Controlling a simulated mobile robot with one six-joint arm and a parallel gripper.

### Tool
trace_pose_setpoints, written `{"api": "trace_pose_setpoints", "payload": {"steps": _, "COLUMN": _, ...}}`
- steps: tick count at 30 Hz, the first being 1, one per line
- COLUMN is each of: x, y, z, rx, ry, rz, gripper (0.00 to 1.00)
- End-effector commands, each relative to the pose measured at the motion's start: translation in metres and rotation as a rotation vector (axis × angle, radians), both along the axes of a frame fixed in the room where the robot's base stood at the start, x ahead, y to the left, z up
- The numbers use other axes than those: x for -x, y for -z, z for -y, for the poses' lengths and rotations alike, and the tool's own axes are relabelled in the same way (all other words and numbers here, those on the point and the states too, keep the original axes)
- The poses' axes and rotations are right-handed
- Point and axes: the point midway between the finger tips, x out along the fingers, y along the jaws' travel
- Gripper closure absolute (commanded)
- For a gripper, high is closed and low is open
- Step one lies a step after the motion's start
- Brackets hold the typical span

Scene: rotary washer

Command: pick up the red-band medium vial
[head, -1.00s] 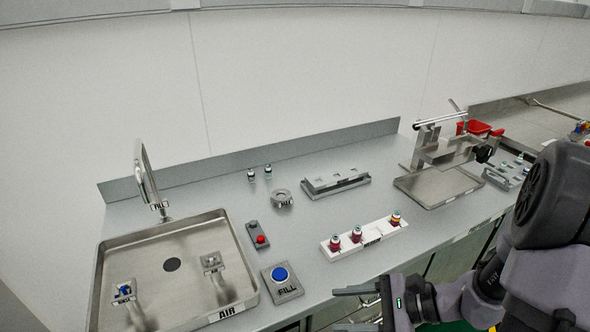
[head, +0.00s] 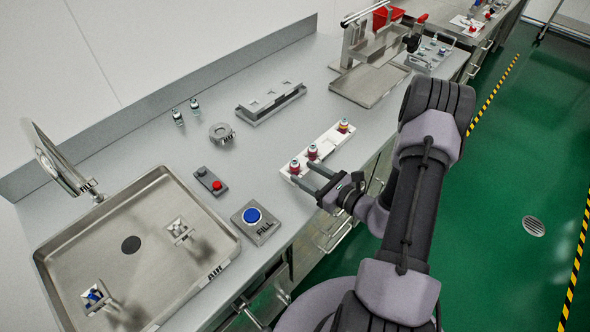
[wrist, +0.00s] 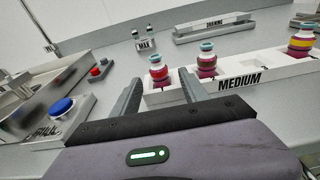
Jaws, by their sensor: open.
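A white rack labelled MEDIUM (wrist: 238,82) holds three vials with teal-and-white caps; it shows in the head view too (head: 329,144). The leftmost vial (wrist: 158,74) has a red band and stands upright in the rack; it is also in the head view (head: 295,167). The rightmost vial (wrist: 300,42) has a yellow band. My gripper (head: 303,173) is open and empty at the rack's front left. In the wrist view the red-band vial appears between the fingertips (wrist: 159,80), a little beyond them.
To the left are a blue FILL button (head: 252,215), a red-button box (head: 211,182) and a sink (head: 140,245). A metal stand (head: 370,80) is farther right.

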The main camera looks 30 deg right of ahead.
Motion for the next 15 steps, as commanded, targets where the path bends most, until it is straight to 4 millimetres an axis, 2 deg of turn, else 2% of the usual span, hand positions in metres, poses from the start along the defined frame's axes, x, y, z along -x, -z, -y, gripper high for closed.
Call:
{"api": "trace_pose_setpoints", "payload": {"steps": 3, "x": -0.024, "y": 0.0, "z": -0.01, "rx": 0.003, "ry": -0.007, "rz": 0.003, "gripper": 0.48}}
{"api": "trace_pose_setpoints", "payload": {"steps": 6, "x": -0.039, "y": 0.002, "z": -0.015, "rx": 0.002, "ry": -0.004, "rz": 0.002, "gripper": 0.48}}
{"api": "trace_pose_setpoints", "payload": {"steps": 14, "x": -0.044, "y": 0.001, "z": -0.016, "rx": 0.0, "ry": -0.003, "rz": 0.0, "gripper": 0.48}}
{"api": "trace_pose_setpoints", "payload": {"steps": 15, "x": -0.043, "y": 0.001, "z": -0.016, "rx": 0.0, "ry": -0.003, "rz": 0.0, "gripper": 0.56}}
